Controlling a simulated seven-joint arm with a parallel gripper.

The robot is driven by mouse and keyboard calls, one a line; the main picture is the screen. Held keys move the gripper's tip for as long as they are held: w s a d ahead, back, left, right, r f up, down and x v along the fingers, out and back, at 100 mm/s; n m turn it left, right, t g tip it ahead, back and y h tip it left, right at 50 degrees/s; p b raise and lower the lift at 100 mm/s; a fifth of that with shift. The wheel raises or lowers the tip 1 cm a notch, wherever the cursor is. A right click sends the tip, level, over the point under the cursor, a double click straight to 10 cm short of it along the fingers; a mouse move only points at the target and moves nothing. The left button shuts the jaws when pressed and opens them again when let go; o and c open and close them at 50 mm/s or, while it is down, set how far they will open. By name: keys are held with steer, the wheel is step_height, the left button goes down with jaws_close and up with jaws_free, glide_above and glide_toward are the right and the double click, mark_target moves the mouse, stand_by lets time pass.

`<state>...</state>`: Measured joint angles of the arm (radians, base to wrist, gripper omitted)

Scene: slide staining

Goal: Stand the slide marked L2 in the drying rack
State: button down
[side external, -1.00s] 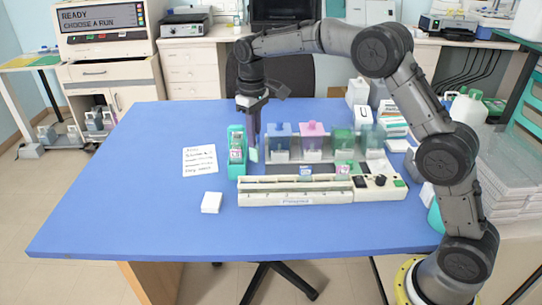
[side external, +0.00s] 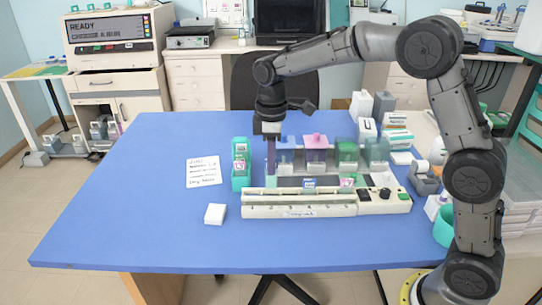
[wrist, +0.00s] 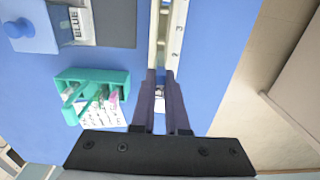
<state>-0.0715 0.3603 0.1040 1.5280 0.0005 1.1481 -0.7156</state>
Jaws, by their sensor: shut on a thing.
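My gripper (side external: 271,172) points down over the left end of a long cream rack (side external: 300,211) with numbered positions. It is shut on a thin, pale slide (side external: 270,182), whose lower part shows just below the fingers, at the rack's back edge. I cannot read the slide's mark or tell whether it touches the rack. In the wrist view my fingers (wrist: 161,76) are close together over the rack (wrist: 178,30), with a small white and blue patch between them. The rack's front label is too small to read.
A teal holder (side external: 241,181) with labelled slides stands left of my gripper; it also shows in the wrist view (wrist: 118,78). Lidded staining jars (side external: 317,152) stand behind the rack. A note (side external: 203,171) and a white block (side external: 215,214) lie left. The table's front left is clear.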

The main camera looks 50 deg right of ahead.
mark_target(272, 189)
steer(key=shift+f, duration=2.75)
steer(key=shift+f, duration=0.4)
steer(key=c, duration=0.8)
jaws_free()
steer(key=shift+c, duration=0.2)
step_height(272, 189, up, 14)
steer(key=shift+f, duration=0.1)
